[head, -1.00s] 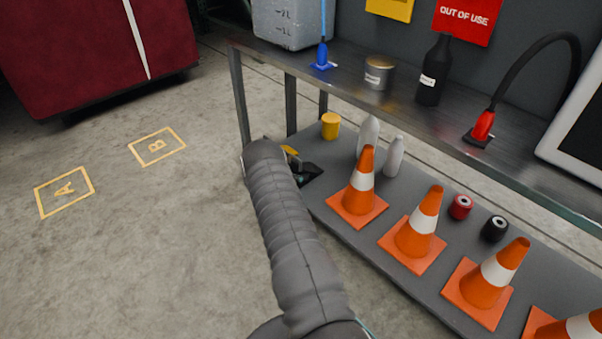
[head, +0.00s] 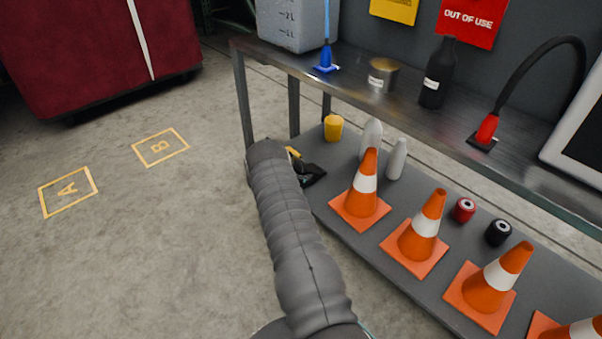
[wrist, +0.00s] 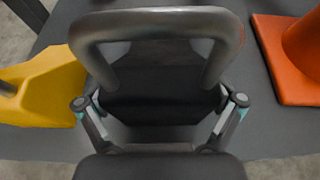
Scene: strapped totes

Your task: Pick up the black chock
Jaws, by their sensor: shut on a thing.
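The black chock (wrist: 155,72) fills the middle of the wrist view, with a thick dark loop handle (wrist: 160,22) across its top. My gripper (wrist: 160,108) has its fingers on either side of the chock's body and is shut on it. In the head view, the black chock (head: 312,174) shows only in part beside my arm, over the left end of the lower shelf. My arm hides the gripper there. I cannot tell whether the chock touches the shelf.
A yellow chock (wrist: 45,85) lies close left of the gripper. An orange-and-white cone (head: 361,195) stands close right, with more cones along the lower shelf (head: 350,232). White bottles and a yellow can (head: 334,128) stand behind. The upper shelf (head: 400,105) overhangs. Floor at left is clear.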

